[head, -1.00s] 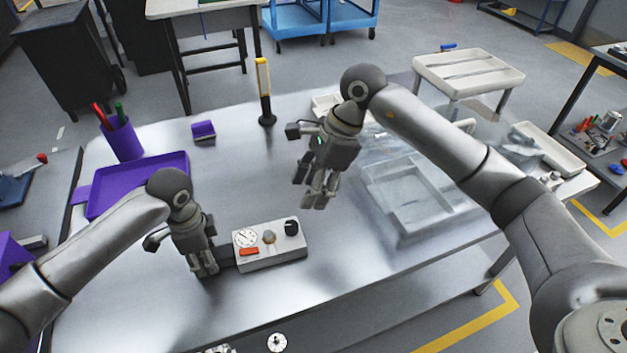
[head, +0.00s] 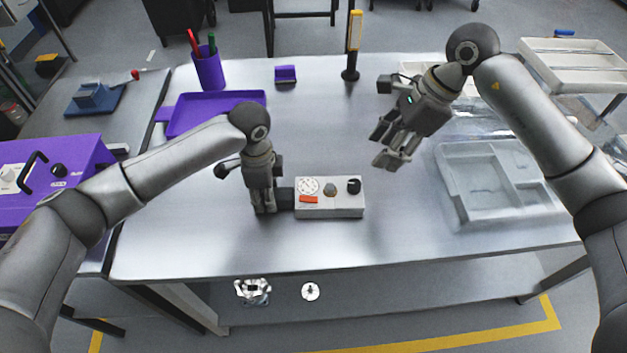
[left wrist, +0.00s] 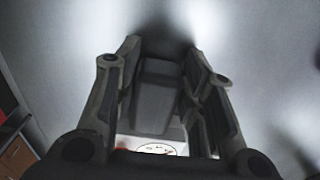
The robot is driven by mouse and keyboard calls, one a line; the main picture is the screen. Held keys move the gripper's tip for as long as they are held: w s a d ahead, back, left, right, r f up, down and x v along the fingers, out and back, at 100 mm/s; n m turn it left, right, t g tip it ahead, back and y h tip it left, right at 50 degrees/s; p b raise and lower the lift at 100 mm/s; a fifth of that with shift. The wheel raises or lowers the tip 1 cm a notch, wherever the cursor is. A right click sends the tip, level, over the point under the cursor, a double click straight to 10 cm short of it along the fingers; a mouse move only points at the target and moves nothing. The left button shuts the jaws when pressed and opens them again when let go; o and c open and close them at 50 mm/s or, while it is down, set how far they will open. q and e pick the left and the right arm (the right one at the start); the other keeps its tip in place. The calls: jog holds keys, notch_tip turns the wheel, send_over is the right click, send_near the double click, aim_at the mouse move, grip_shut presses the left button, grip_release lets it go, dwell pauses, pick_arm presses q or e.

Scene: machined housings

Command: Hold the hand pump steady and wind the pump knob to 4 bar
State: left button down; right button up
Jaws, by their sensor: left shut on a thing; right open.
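The hand pump (head: 329,210) is a light grey box on the metal table, with a round white gauge (head: 310,186), a red label, a small brownish button and a black knob (head: 353,186) on top. A dark block (head: 287,199) sticks out from its left end. My left gripper (head: 265,207) is shut on this block; the left wrist view shows the block (left wrist: 157,95) between the fingers and part of the gauge (left wrist: 157,149) below. The gauge reading is too small to tell. My right gripper (head: 390,152) is open and empty, above and right of the knob, apart from it.
A purple tray (head: 215,113) and a purple cup with pens (head: 208,72) stand at the back left. A yellow-topped post (head: 354,45) stands at the back. A pale compartment tray (head: 490,205) lies to the right. The table in front of the pump is clear.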

aim_at(356, 183)
jog(key=a+f+n, duration=0.1)
jog(key=f+n, duration=0.1)
jog(key=f, duration=0.1)
jog(key=a+f+n+g, duration=0.1)
jog(key=a+f+n, duration=0.1)
jog(key=f, duration=0.2)
jog(key=a+f+n+g, duration=0.1)
jog(key=f, duration=0.3)
jog(key=shift+w+a+f+n, duration=0.1)
jog(key=shift+w+a+n, duration=0.1)
jog(key=shift+a+n, duration=0.15)
dwell(0.5)
jog(key=c, duration=1)
jog(key=shift+d, duration=0.1)
